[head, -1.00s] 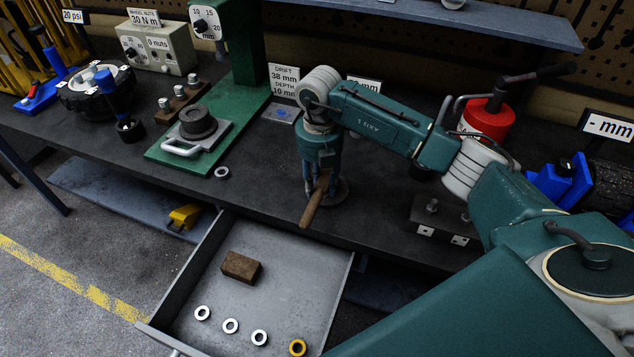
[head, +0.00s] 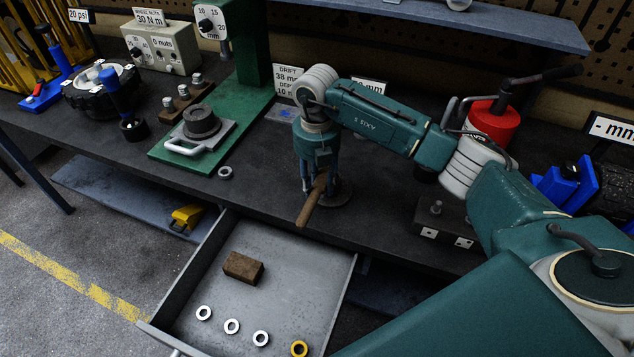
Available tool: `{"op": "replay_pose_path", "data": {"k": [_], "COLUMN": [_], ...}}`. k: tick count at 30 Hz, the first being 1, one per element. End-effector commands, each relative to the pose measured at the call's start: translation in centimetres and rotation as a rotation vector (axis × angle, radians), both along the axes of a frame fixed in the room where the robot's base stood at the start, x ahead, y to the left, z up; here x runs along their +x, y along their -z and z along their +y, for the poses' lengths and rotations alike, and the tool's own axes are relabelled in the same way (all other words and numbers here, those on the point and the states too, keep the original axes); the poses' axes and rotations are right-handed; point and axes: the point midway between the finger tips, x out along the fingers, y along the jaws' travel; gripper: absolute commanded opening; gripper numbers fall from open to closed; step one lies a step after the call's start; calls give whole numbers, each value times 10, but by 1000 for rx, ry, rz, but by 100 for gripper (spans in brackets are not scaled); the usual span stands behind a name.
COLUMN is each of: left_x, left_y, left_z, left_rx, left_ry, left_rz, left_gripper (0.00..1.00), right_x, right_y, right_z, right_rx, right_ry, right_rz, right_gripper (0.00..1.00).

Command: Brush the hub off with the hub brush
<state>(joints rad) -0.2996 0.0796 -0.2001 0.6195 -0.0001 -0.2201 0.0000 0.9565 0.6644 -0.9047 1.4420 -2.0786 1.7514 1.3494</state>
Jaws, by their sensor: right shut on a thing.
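My right gripper (head: 318,184) points down over the bench, shut on the hub brush (head: 309,206). The brush's brown wooden handle slants down and left toward the bench's front edge. Its bristles cannot be made out. A dark round metal piece (head: 340,196) lies on the bench just behind and right of the gripper, partly hidden by it. It may be the hub, but I cannot tell, nor whether the brush touches it. My left gripper is not in view.
A green press (head: 238,100) with a handled plate stands left.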

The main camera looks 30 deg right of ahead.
Motion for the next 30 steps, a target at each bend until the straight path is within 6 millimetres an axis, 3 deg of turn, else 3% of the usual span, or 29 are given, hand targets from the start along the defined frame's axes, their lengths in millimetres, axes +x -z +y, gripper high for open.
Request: {"op": "replay_pose_path", "data": {"k": [13,30], "left_x": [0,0], "left_y": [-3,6], "left_z": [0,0], "left_rx": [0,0], "left_ry": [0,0], "left_rz": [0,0], "left_gripper": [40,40], "right_x": [-13,4], "right_y": [0,1], "right_z": [-12,3], "right_rx": [-1,0], "right_ry": [1,0], "right_rz": [3,0], "right_gripper": [3,3]}}
